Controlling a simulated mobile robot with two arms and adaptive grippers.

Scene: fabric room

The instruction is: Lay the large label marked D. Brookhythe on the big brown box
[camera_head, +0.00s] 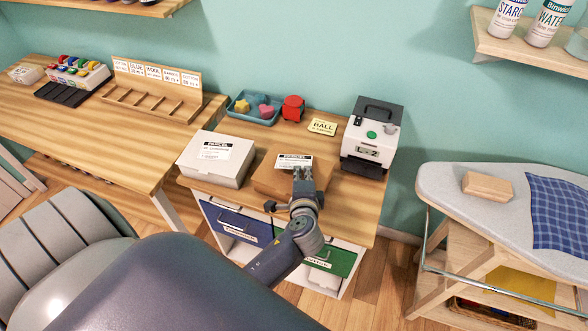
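A big brown box (266,181) sits on the wooden desk, partly hidden behind my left gripper. A white label headed PARCEL (291,161) is over the top of this box, at my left fingertips. The name on it is too small to read, and I cannot tell whether it lies on the box or is held just above it. My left gripper (303,174) points away from me over the box. Its fingers look close together, but their grip on the label is unclear. My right gripper is not in view.
A pale box (208,171) with another PARCEL label stands just left. Behind are a blue tray (240,115), a red object (292,108) and a yellow BALL card (322,127). A white-and-black machine (371,138) stands right. Bare desk (349,207) shows at front right.

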